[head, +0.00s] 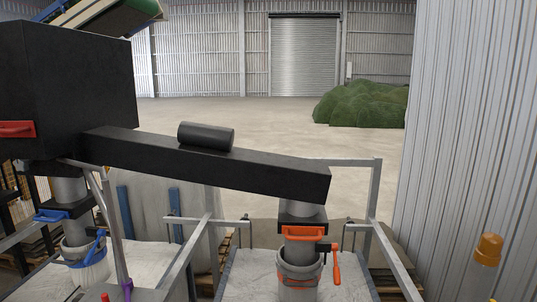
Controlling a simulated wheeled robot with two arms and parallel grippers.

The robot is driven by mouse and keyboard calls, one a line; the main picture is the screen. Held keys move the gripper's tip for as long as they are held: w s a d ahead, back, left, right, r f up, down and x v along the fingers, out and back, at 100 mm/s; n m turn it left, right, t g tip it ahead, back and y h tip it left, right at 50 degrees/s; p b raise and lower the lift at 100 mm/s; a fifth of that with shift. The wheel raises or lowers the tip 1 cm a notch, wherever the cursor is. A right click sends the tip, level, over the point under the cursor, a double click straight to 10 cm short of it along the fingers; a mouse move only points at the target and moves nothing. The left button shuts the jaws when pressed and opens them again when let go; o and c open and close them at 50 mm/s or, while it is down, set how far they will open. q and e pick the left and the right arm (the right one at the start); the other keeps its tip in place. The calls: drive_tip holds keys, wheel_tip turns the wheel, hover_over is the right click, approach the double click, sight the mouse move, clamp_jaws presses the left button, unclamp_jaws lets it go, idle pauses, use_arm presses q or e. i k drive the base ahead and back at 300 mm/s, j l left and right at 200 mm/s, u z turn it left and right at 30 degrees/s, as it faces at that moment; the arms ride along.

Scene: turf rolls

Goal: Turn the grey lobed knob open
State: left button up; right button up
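I cannot make out a grey lobed knob in the head view. A black box (70,85) with a red handle (16,130) stands at the left. A black beam (220,165) runs right from it, with a black cylinder (206,137) on top. Grey pipes drop from both ends. The left pipe has a blue slide part (62,215); the right pipe has an orange one (304,233) above a grey collar (298,268) with an orange lever (336,268). Neither of my grippers shows.
Pale bulk bags (250,277) stand below the pipes, among grey metal frames (377,190). A corrugated wall (470,120) closes the right side, with an orange beacon (488,249) in front. Open concrete floor (270,115) lies behind, with a green heap (362,103).

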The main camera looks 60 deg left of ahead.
sight(22, 166)
drive_tip(key=u, duration=2.75)
drive_tip(key=i+j, duration=0.15)
drive_tip(key=j, duration=0.25)
drive_tip(key=i+j+z, duration=0.1)
drive_tip(key=j, duration=0.35)
